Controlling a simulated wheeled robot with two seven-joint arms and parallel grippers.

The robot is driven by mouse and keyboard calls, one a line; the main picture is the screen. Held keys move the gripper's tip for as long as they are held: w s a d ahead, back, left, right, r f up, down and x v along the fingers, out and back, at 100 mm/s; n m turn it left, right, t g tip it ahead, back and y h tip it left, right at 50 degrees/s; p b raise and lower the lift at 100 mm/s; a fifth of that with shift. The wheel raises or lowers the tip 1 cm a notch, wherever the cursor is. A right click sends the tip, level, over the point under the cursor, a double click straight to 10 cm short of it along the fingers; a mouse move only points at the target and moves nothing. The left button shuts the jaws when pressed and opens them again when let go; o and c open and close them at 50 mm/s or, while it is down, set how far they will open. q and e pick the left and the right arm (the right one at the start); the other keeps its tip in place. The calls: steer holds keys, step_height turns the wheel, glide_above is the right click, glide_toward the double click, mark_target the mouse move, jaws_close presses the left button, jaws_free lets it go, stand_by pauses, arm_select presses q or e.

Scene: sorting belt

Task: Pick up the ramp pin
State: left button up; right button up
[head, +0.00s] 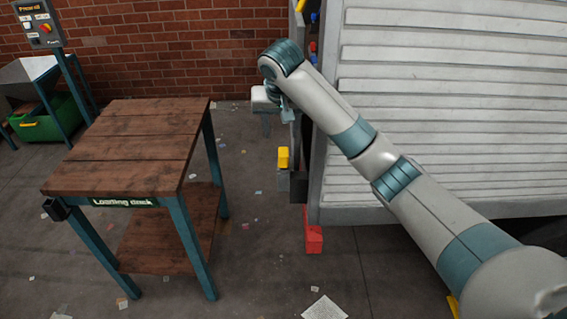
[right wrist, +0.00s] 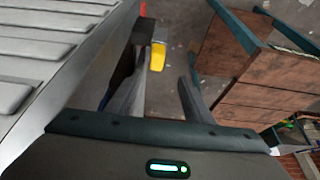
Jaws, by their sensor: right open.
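A yellow block-like piece, which looks like the ramp pin (head: 283,157), sits low at the left edge of the grey slatted ramp (head: 430,110). It also shows in the right wrist view (right wrist: 158,56), beyond my fingers. My right gripper (head: 284,110) is above it in the head view, close to the ramp's edge. In the right wrist view the two fingers (right wrist: 164,70) are apart with nothing held between them. The yellow piece lies ahead of the gap, nearer the left finger. Whether a finger touches it cannot be told. My left gripper is not in view.
A wooden loading dock table (head: 125,145) stands to the left, with free floor between it and the ramp. A red block (head: 313,238) is on the floor below the ramp's corner. A control box (head: 40,22) and green bin (head: 50,120) stand far left.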

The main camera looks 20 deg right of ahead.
mark_target(281, 151)
steer(key=p+x, duration=0.1)
steer(key=x, duration=0.5)
steer(key=shift+w+d+f, duration=0.1)
steer(key=shift+w+f, duration=0.1)
steer(key=shift+w+d+f, duration=0.1)
steer(key=shift+f, duration=0.3)
